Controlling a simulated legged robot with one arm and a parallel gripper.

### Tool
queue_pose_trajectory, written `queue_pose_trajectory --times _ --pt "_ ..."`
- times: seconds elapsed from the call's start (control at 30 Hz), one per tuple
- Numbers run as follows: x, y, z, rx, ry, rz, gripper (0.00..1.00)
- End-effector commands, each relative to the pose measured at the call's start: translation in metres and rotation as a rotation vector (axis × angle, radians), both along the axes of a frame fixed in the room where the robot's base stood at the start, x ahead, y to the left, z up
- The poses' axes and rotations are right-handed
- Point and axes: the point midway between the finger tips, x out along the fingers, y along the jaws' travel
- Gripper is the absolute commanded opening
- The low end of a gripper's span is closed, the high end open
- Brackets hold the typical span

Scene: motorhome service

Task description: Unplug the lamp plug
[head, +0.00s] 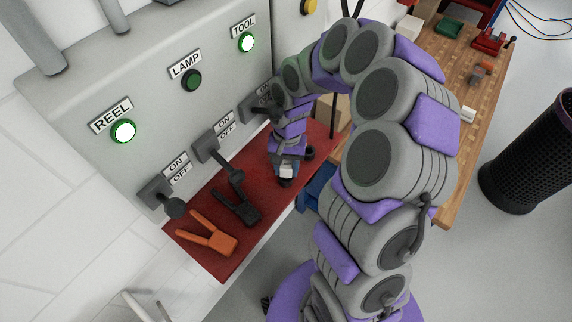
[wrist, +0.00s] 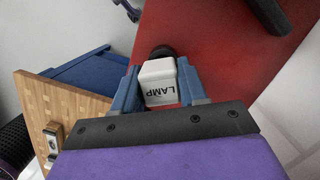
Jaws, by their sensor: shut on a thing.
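The white plug marked LAMP (wrist: 160,84) sits between the two blue fingers of my gripper (wrist: 157,88) in the wrist view. The fingers touch its sides, shut on it. A dark round part (wrist: 163,52) shows just beyond the plug; whether the two are joined cannot be told. In the head view my gripper (head: 287,160) points down at the red shelf (head: 208,248), with the white plug (head: 286,172) at its tip. The LAMP light (head: 191,80) on the grey panel is dark green. The lever below it (head: 235,174) points down.
The REEL light (head: 123,132) and TOOL light (head: 246,42) glow. The REEL lever (head: 175,207) points down. An orange clip-like piece (head: 208,234) and a black one (head: 238,205) lie on the shelf. A wooden bench (head: 450,140) and black mesh bin (head: 530,155) stand right.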

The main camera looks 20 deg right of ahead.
Motion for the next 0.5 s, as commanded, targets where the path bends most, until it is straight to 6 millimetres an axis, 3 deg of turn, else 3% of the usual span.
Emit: queue_pose_trajectory --times 0.5 --pt "0.0 -0.001 -0.015 -0.002 0.0 0.001 0.0"
